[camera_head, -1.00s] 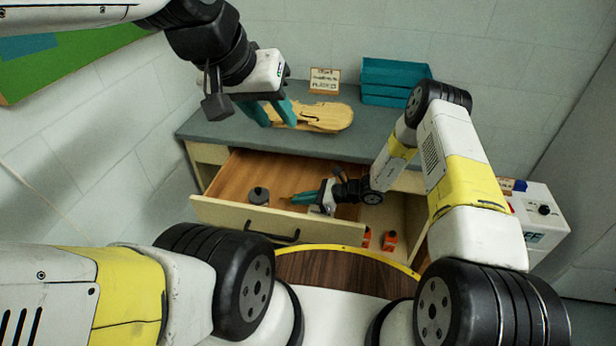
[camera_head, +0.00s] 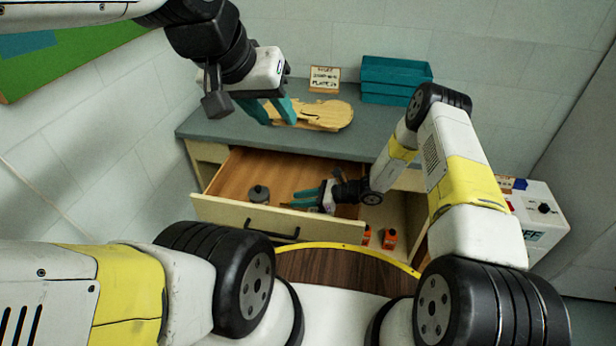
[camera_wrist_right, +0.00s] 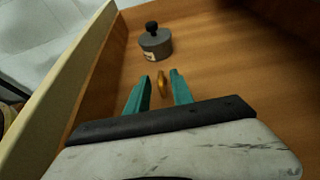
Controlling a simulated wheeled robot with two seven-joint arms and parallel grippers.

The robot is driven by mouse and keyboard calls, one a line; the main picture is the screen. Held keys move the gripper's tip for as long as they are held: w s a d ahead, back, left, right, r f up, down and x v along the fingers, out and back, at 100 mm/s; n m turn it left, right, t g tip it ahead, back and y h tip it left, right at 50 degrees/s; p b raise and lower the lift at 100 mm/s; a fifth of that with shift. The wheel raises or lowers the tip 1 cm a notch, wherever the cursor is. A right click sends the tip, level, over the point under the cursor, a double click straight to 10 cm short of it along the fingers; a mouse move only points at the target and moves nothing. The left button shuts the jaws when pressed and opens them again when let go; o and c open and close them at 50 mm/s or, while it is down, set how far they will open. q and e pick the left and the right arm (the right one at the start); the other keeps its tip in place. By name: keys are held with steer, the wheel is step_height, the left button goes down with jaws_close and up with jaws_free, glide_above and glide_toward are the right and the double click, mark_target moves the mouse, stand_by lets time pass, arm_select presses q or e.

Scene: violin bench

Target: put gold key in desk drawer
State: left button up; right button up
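The desk drawer (camera_head: 240,172) is pulled open below the bench top. My right gripper (camera_head: 297,199) is low inside it, with its two teal fingers spread apart. In the right wrist view, the gold key (camera_wrist_right: 161,84) is between the open fingers (camera_wrist_right: 159,90), with a gap on each side. It appears to be at the drawer floor, but its exact contact is hard to tell. In the head view I cannot make out the key clearly. My left gripper (camera_head: 268,112) is open and empty above the bench, near the wooden violin body (camera_head: 325,115).
A grey weight with a knob (camera_head: 259,194) stands in the drawer, also in the right wrist view (camera_wrist_right: 156,43). Teal trays (camera_head: 395,80) and a small sign (camera_head: 324,78) are on the bench. Orange bottles (camera_head: 389,238) stand in the compartment below. The drawer's back left is clear.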

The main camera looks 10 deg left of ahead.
steer(key=shift+r, duration=0.15)
steer(key=v, duration=0.6)
steer(key=r+v, duration=0.1)
steer(key=v, duration=0.5)
steer(key=shift+r, duration=0.15)
steer(key=s+d+r+n+h, duration=0.2)
steer(key=r+n, duration=0.2)
steer(key=r, duration=0.5)
steer(key=s+d+r+n+h, duration=0.1)
steer(key=s+d+r+n, duration=0.15)
steer(key=r, duration=0.65)
steer(key=s+d+r+n+h, duration=0.2)
steer(key=r+n, duration=0.2)
steer(key=r, duration=0.4)
steer(key=s+d+r+n+t+h, duration=0.5)
steer(key=s+d+r+n, duration=0.3)
steer(key=s+d+r, duration=0.4)
steer(key=s+r+h, duration=0.1)
steer(key=s+r, duration=0.2)
steer(key=s, duration=0.2)
steer(key=shift+t, duration=0.4)
steer(key=shift+s+n, duration=0.15)
steer(key=shift+n, duration=0.1)
